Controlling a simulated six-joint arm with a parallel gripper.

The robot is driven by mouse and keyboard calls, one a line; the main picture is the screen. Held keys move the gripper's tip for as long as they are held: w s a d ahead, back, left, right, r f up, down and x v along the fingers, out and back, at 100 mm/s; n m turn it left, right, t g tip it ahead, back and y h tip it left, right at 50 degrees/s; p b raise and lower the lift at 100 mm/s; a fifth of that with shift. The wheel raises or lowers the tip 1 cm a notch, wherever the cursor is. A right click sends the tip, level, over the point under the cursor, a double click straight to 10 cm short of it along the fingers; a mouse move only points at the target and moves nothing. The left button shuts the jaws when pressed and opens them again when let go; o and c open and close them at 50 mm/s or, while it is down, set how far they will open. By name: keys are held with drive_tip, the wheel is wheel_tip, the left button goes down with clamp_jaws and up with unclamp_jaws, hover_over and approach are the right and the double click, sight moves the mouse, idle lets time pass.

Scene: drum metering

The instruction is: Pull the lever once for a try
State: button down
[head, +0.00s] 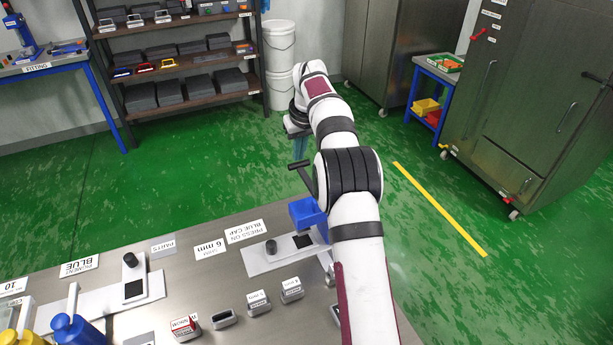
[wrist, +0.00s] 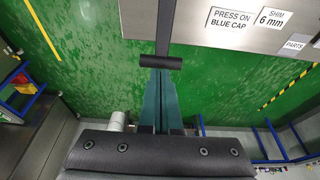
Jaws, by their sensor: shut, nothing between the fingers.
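The lever is a dark arm with a black crossbar handle (head: 298,165), standing at the far edge of the steel table beside a blue part (head: 307,213). In the wrist view the handle (wrist: 161,61) lies crosswise, its arm running up toward the table edge. My gripper (head: 299,150) has teal fingers pointing down above the handle. In the wrist view the shut, empty fingertips (wrist: 161,74) end right at the handle's near side. I cannot tell whether they touch it. My arm hides part of the lever's base.
Green floor (head: 230,165) lies clear beyond. Shelves (head: 170,60) and cabinets stand farther back.

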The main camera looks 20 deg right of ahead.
sight(300, 164)
drive_tip(key=shift+f, duration=2.2)
drive_tip(key=shift+r, duration=3.45)
drive_tip(key=s+a+r+m+g+y, duration=0.1)
drive_tip(key=s+a+r, duration=0.35)
drive_tip(key=s, duration=0.35)
drive_tip(key=s+a+r+m, duration=0.1)
drive_tip(key=s+a+r, duration=0.2)
drive_tip(key=s+a, duration=0.45)
drive_tip(key=s+a+f+m+g, duration=0.1)
drive_tip(key=s+a+f, duration=0.1)
drive_tip(key=s, duration=0.8)
drive_tip(key=s+a+f+m, duration=0.1)
drive_tip(key=s+a+f, duration=0.1)
drive_tip(key=s, duration=0.8)
drive_tip(key=s+a+f+m+g, duration=0.1)
drive_tip(key=s+f, duration=0.3)
drive_tip(key=s, duration=0.6)
drive_tip(key=shift+a+f+m+g+y, duration=0.15)
drive_tip(key=shift+a+m+g+y, duration=0.15)
drive_tip(key=shift+a+y, duration=0.15)
